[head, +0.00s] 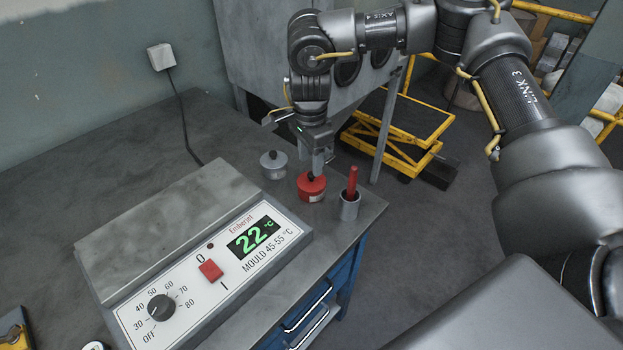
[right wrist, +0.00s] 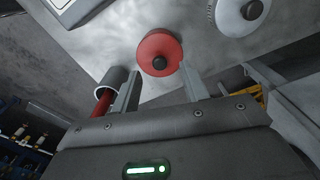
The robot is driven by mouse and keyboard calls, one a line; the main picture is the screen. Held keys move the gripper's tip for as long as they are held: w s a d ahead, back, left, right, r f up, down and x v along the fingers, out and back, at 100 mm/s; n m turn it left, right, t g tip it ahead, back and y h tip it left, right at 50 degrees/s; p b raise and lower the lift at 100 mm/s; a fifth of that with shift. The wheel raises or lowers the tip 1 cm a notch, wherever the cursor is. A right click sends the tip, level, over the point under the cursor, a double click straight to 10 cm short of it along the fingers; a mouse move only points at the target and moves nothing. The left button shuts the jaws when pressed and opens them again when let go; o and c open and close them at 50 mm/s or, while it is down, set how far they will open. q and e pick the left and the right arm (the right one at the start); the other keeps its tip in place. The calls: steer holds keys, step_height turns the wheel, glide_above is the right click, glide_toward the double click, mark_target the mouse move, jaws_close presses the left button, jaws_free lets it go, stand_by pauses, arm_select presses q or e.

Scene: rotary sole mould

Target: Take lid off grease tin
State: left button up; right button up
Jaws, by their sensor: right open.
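A round red tin (head: 311,190) with a pale label stands near the right corner of the grey bench; its red lid (right wrist: 160,44) with a black knob (right wrist: 159,63) shows in the right wrist view. A grey tin (head: 273,166) with a dark knob stands to its left and also shows in the right wrist view (right wrist: 238,16). I cannot tell from a label which is the grease tin. My right gripper (head: 320,165) is open and empty just above the red lid, its fingers (right wrist: 160,84) pointing towards the knob's two sides. My left gripper is not in view.
A grey cup (head: 349,208) holding a red-handled tool (head: 352,180) stands close right of the red tin. The heater control box (head: 155,225), reading 22 °C, fills the bench's left part. The bench's right edge is near the cup. A yellow frame (head: 400,125) stands beyond.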

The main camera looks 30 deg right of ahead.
steer(key=shift+d+f+p, duration=0.2)
steer(key=shift+f+p, duration=0.2)
steer(key=shift+f, duration=1.55)
jaws_close()
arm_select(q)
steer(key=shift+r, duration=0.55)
